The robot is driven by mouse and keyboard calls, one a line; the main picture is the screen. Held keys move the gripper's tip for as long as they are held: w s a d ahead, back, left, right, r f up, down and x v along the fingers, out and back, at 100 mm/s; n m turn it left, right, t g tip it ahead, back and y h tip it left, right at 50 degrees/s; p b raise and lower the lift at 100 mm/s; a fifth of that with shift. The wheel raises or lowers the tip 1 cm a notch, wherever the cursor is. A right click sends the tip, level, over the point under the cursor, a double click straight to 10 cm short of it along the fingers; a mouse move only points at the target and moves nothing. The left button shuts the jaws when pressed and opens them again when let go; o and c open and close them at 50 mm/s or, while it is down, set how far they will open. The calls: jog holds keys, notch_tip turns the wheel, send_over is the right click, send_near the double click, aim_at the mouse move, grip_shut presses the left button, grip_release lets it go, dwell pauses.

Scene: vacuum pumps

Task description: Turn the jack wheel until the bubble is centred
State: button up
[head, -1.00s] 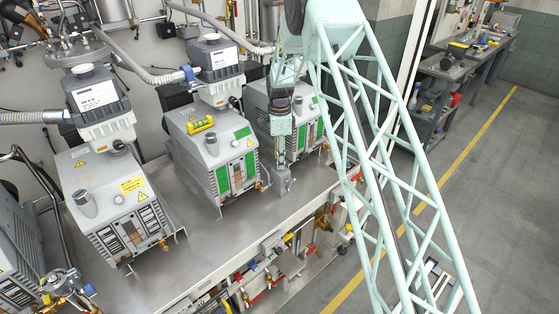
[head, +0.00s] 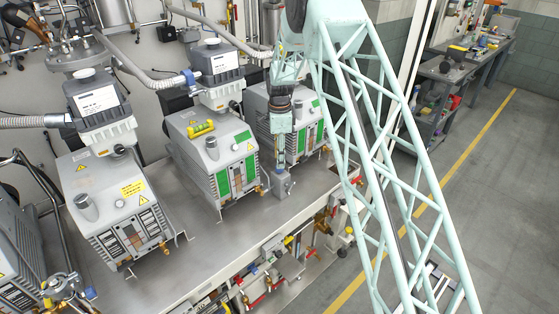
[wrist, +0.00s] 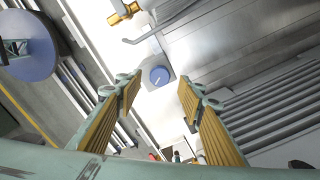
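The jack wheel is a blue round knob with a pale mark (wrist: 159,76), on a light grey block in the wrist view. In the head view the grey block (head: 281,186) stands on the bench by the middle pump's front right corner. My gripper (wrist: 158,98) is open, its two yellow-padded fingers wide apart, with the knob showing between and beyond the tips. I see no contact with it. In the head view my gripper (head: 281,158) points down above the block. A yellow spirit level (head: 201,129) lies on top of the middle pump (head: 208,150); its bubble is too small to read.
Pumps stand to the left (head: 105,200) and right (head: 258,100) of the middle one. A brass fitting (wrist: 124,13) and a bent metal rod lie near the knob in the wrist view. Valves with red handles (head: 256,301) hang below the bench's front edge.

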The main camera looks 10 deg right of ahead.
jog(key=shift+r+p, duration=0.55)
jog(key=shift+r, duration=1.25)
